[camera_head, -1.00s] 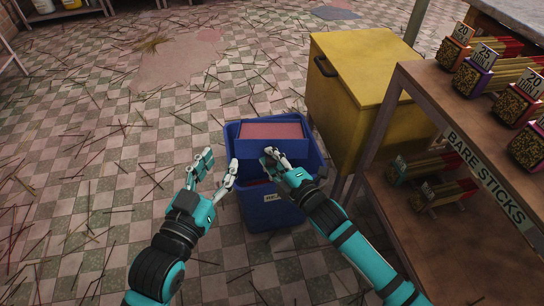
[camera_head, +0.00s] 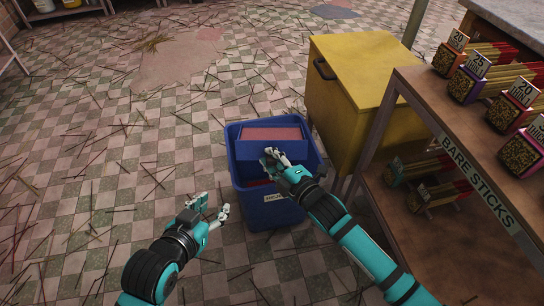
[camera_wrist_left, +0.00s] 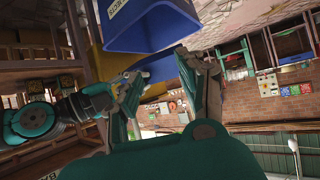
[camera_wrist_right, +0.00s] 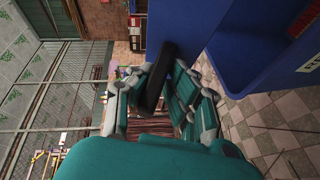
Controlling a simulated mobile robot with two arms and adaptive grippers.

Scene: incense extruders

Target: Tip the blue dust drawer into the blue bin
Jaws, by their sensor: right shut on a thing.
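The blue dust drawer (camera_head: 285,149) is at the back of the blue bin's opening in the head view, with pinkish dust showing in its top. It looks roughly level; I cannot tell whether it touches the bin. The blue bin (camera_head: 272,212) stands on the floor with a white label on its front. More pinkish stuff shows low inside it. My right gripper (camera_head: 271,158) is shut on the drawer's black handle (camera_wrist_right: 168,72), on the near side. My left gripper (camera_head: 211,208) is open and empty, left of the bin and apart from it.
A yellow cabinet (camera_head: 365,65) stands close behind and right of the bin. A wooden shelf (camera_head: 415,105) labelled "BARE STICKS", with boxes of sticks, is at the right. The checkered floor (camera_head: 100,190) at the left is open, strewn with loose sticks.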

